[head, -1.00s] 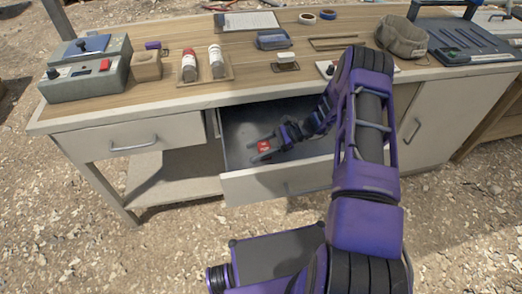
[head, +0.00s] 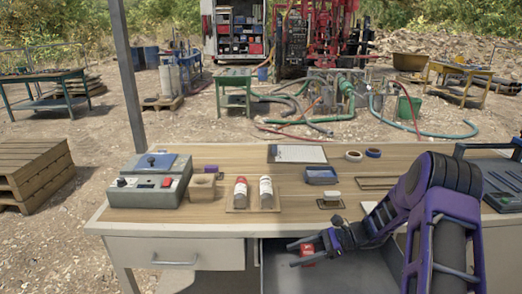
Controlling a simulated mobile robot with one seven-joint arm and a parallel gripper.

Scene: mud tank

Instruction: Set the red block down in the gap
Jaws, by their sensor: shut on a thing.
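The red block (head: 308,250) is small and shows between the fingers of my gripper (head: 302,249). My gripper is shut on it and reaches in from the right, with its fingers pointing left. It holds the block over the open drawer (head: 335,275), close to the workbench's front edge in the picture. The fingers and arm hide part of the block. I cannot tell which place is the gap; several dark outlines lie on the bench top, one at the white-topped item (head: 332,196) and an empty-looking one (head: 378,183) behind my arm.

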